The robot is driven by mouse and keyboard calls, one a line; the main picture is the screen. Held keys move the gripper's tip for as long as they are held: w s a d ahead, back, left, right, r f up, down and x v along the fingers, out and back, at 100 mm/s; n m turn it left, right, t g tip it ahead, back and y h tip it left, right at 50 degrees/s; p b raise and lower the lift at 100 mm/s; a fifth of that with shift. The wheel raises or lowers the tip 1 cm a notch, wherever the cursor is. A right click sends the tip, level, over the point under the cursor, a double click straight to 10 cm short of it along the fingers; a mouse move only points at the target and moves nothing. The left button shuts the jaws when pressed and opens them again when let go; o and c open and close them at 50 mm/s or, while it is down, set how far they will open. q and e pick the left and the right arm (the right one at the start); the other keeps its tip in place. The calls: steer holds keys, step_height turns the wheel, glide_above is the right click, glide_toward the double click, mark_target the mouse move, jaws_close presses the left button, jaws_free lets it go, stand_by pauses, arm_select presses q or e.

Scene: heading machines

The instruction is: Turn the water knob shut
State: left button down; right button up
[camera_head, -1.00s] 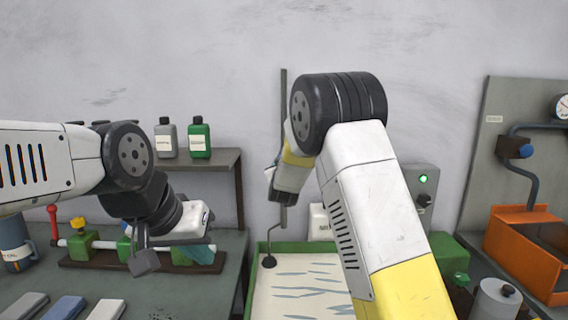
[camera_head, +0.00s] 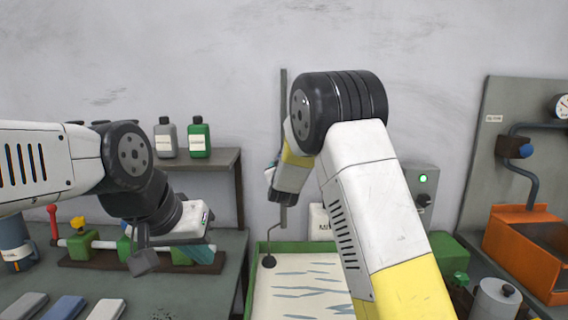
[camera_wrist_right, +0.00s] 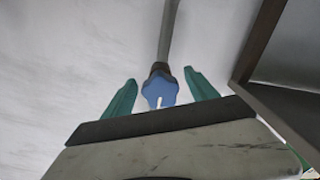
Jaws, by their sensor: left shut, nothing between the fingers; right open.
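The water knob is a blue lobed knob (camera_wrist_right: 160,88) with a white mark, on the end of a grey pipe (camera_wrist_right: 169,35) in the right wrist view. My right gripper (camera_wrist_right: 161,82) is open, with its green fingers on either side of the knob; I cannot tell whether they touch it. In the head view the knob and right fingertips are hidden by my right arm, beside a vertical grey pipe (camera_head: 283,105) on the wall. My left gripper (camera_head: 202,253) is shut and empty, low over the left bench by the green-blocked fixture.
A green-rimmed tray (camera_head: 262,247) stands under the pipe. A shelf (camera_head: 228,158) with bottles is at the left. A grey box (camera_head: 422,190) with a green light and an orange bin (camera_head: 520,222) are at the right. A panel edge (camera_wrist_right: 262,40) lies near the right finger.

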steer(key=s, duration=0.7)
steer(key=shift+s, duration=0.25)
steer(key=shift+d, duration=0.1)
steer(key=s+d+m+g, duration=0.1)
steer(key=s+d+g, duration=0.3)
steer(key=s, duration=0.9)
steer(key=s+d+f+m+g+y, duration=0.1)
steer(key=s+d+g, duration=0.3)
steer(key=s, duration=0.9)
steer(key=s+d+f+m+g+y, duration=0.1)
steer(key=s+d+g, duration=0.2)
steer(key=s, duration=1)
steer(key=d, duration=0.3)
steer(key=shift+s+m+g, duration=0.4)
